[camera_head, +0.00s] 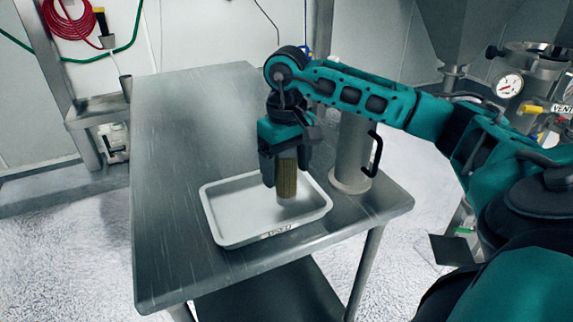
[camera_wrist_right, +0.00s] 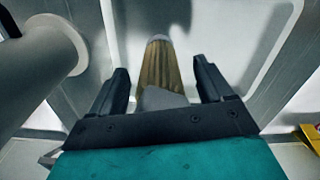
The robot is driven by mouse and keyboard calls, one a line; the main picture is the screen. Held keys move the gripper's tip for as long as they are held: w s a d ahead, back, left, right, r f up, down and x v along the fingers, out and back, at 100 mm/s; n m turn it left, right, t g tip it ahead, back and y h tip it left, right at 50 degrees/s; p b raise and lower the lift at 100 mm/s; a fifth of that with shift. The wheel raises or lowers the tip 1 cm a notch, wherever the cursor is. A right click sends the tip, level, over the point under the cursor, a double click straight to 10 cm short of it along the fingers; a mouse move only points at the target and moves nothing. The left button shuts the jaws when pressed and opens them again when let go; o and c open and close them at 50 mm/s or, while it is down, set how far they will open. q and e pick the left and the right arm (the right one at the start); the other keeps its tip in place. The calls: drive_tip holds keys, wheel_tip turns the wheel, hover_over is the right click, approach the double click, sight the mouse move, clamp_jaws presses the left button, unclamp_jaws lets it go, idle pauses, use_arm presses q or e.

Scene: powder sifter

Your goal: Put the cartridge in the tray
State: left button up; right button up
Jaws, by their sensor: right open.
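The cartridge (camera_head: 287,178) is a brownish-gold ribbed cylinder with grey ends. It stands upright, or nearly so, in the white tray (camera_head: 222,230); its lower end appears to touch the tray floor. The tray lies near the front of the metal table. My right gripper (camera_head: 285,176) is over the tray, pointing down, with its fingers apart on either side of the cartridge. In the wrist view the cartridge (camera_wrist_right: 160,72) lies between the open fingers of the right gripper (camera_wrist_right: 162,85), with gaps on both sides. My left gripper is not in view.
A grey metal cylinder with a black handle (camera_head: 352,150) stands on the table just right of the tray. The metal table (camera_head: 180,130) is clear to the left and behind the tray. A steel vessel with a gauge (camera_head: 510,85) stands at the far right.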

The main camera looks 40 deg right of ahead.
drive_tip(key=shift+r, duration=0.25)
wheel_tip(320, 180, up, 11)
drive_tip(key=shift+p, duration=1)
drive_tip(key=shift+r, duration=0.5)
drive_tip(key=shift+f, duration=0.1)
